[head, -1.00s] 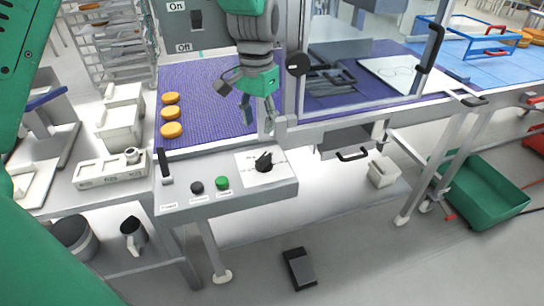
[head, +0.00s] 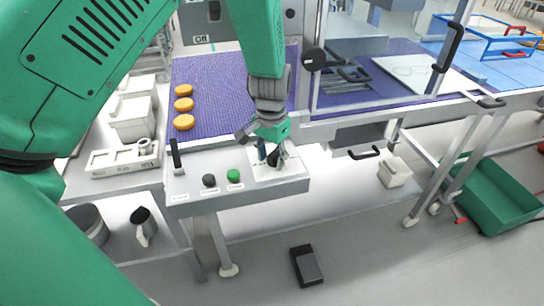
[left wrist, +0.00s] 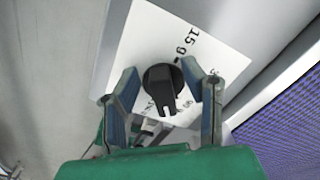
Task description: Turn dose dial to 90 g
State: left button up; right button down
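The dose dial is a black round knob with a notched pointer, on a white printed plate on the grey control panel. In the left wrist view the dial (left wrist: 163,88) sits between my left gripper's two open fingers (left wrist: 165,95), with a gap on each side. "15 g" is printed on the plate (left wrist: 150,40); the other marks are partly hidden or too small to read. In the head view my left gripper (head: 270,153) points down over the dial (head: 275,158), which it partly hides. My right gripper is not in view.
On the panel, left of the dial, are a green button (head: 234,176), a black button (head: 209,180) and an upright black lever (head: 176,156). Orange rounds (head: 184,105) lie on the purple belt (head: 220,85) behind. A black pedal (head: 306,265) is on the floor.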

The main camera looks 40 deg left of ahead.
pick_arm(q)
grip_shut()
jog(key=n+p, duration=0.3)
jog(key=shift+d+r, duration=0.25)
jog(key=shift+r, duration=0.05)
jog(key=shift+w+d+f+n+p, duration=0.1)
jog(key=shift+f+n+p, duration=0.1)
jog(key=shift+n+p, duration=0.45)
grip_release()
